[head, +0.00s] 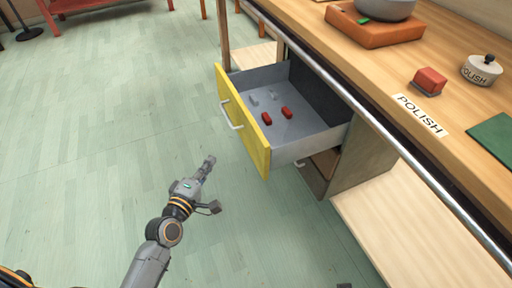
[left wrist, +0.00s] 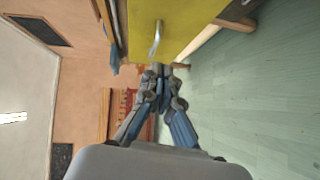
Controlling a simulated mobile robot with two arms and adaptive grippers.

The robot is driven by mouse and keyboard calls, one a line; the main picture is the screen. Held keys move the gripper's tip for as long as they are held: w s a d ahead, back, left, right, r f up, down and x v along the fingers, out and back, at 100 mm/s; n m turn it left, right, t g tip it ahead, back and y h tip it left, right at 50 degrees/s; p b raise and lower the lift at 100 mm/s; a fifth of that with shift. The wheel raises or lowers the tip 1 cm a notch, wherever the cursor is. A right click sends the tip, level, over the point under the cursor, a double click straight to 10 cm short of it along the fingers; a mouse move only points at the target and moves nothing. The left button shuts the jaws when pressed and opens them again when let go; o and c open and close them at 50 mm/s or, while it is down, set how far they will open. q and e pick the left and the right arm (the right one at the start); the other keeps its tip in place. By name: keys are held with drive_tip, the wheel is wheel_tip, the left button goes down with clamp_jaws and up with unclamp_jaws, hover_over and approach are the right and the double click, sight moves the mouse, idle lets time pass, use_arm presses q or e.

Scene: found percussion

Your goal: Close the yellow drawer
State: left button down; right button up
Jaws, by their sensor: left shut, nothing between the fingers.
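The yellow drawer (head: 242,122) stands pulled out from under the workbench in the head view. Its yellow front carries a pale bar handle (head: 230,115), and small red and grey pieces lie inside. My left gripper (head: 210,160) is shut and empty, in front of the drawer and to the left of its near end, apart from it. In the left wrist view the drawer front (left wrist: 180,30) and its handle (left wrist: 156,38) show beyond the shut fingertips (left wrist: 160,70). My right gripper is not in view.
The wooden workbench top (head: 320,40) with a metal rail along its edge overhangs the drawer. On it lie an orange block (head: 375,27), a red block (head: 430,80), a POLISH label (head: 420,115) and a round tin (head: 482,70). Green floor (head: 100,140) is clear at left.

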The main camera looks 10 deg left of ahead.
use_arm(q)
wheel_tip(320, 180, up, 3)
drive_tip(key=d+n+t, duration=0.1)
drive_tip(key=b, duration=0.1)
approach(245, 117)
drive_tip(key=w+a, duration=0.2)
drive_tip(key=w, duration=0.1)
drive_tip(key=shift+w+d+f+h, duration=0.15)
drive_tip(key=shift+w+d+h, duration=0.15)
drive_tip(key=shift+w+d, duration=0.9)
drive_tip(key=shift+d, duration=0.35)
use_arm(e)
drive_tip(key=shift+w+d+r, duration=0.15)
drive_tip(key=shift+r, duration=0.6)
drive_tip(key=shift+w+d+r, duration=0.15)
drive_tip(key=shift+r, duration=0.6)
